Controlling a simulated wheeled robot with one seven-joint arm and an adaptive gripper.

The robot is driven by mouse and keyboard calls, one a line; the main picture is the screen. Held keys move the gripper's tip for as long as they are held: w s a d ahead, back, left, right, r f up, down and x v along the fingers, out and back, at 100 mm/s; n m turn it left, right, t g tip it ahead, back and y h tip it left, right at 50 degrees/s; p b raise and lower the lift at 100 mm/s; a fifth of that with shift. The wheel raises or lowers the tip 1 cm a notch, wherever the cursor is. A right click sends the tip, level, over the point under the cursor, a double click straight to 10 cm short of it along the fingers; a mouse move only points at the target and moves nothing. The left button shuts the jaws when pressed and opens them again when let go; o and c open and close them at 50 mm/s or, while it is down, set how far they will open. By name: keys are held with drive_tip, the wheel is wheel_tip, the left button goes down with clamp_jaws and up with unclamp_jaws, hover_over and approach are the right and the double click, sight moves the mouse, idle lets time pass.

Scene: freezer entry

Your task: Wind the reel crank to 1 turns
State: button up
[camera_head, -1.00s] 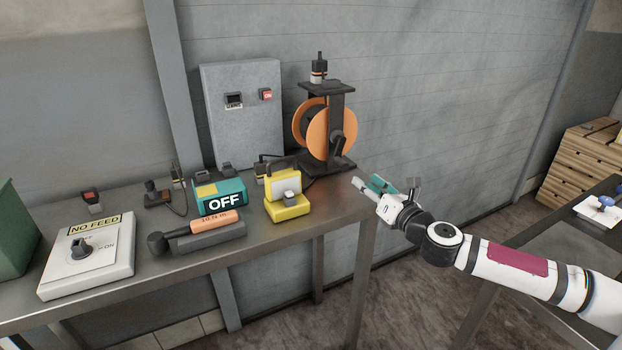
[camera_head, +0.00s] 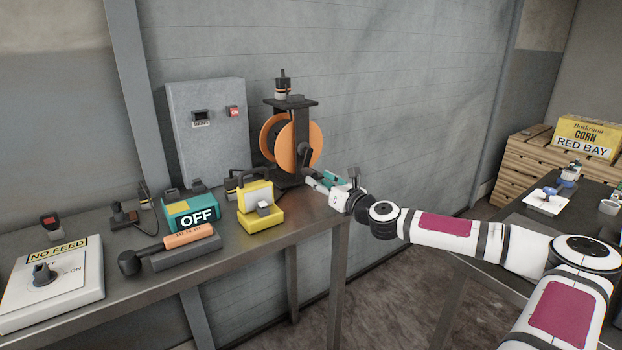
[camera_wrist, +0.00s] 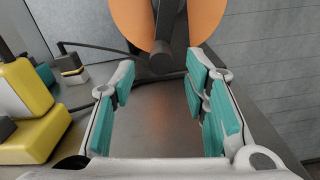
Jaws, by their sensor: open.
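The reel (camera_head: 297,147) has orange discs on a black stand at the back right of the metal bench. Its dark crank (camera_head: 304,150) hangs on the front disc's face. In the wrist view the crank (camera_wrist: 161,58) shows at the top centre, its end hanging down in front of the orange disc (camera_wrist: 192,20). My gripper (camera_head: 316,178) is just right of and below the crank in the head view. In the wrist view my gripper (camera_wrist: 160,85) is open and empty, its teal-padded fingers spread to either side below the crank. It appears apart from the crank.
A yellow device (camera_head: 257,209) stands left of the reel, also close on the left in the wrist view. A teal OFF box (camera_head: 190,210), a hammer-like tool (camera_head: 165,246) and a NO FEED switch box (camera_head: 50,285) lie further left. A grey cabinet (camera_head: 208,130) stands behind.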

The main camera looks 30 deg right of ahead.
sight(314, 177)
drive_tip(key=shift+w, duration=2.25)
clamp_jaws()
